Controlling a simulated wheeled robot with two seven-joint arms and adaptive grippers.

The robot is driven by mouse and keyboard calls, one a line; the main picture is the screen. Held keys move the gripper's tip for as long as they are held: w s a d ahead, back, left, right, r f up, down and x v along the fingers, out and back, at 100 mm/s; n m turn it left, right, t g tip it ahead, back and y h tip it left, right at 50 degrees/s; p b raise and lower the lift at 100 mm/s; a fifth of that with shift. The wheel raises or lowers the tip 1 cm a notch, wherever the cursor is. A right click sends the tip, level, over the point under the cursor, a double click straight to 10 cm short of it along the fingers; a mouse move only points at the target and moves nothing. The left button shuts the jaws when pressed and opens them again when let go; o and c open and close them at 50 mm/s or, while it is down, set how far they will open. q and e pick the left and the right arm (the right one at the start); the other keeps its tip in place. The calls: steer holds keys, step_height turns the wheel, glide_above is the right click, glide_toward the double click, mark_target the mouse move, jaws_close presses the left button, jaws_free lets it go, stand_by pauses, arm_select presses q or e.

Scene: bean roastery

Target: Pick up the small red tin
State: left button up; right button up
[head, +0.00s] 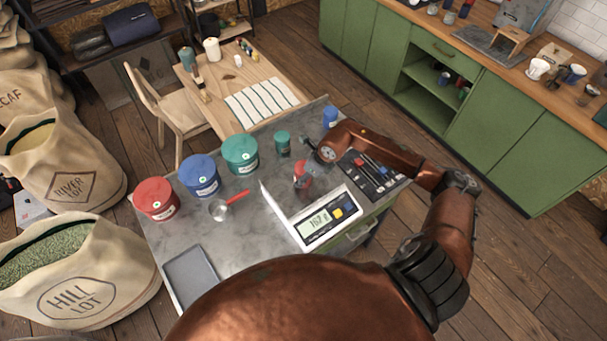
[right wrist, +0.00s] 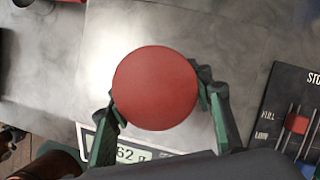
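The small red tin (head: 301,182) stands upright on the plate of the white scale (head: 291,224), whose display is lit. In the right wrist view, the tin's round red lid (right wrist: 155,88) fills the middle. My right gripper (head: 309,164) is at the tin; its two green-and-black fingers (right wrist: 160,92) lie on either side, close against the lid's outline. The lid partly hides the fingertips, so I cannot tell whether they press on the tin. My left gripper is not in view.
Large red (head: 156,198), blue (head: 200,175) and green (head: 240,154) tins stand at the left. Small green (head: 283,143) and blue (head: 330,117) tins stand behind. A red-handled scoop (head: 220,209) and grey tray (head: 191,278) lie nearby. A black slider panel (head: 371,176) is at the right.

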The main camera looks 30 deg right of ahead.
steer(key=c, duration=0.6)
steer(key=shift+c, duration=0.3)
steer(key=shift+r, duration=0.1)
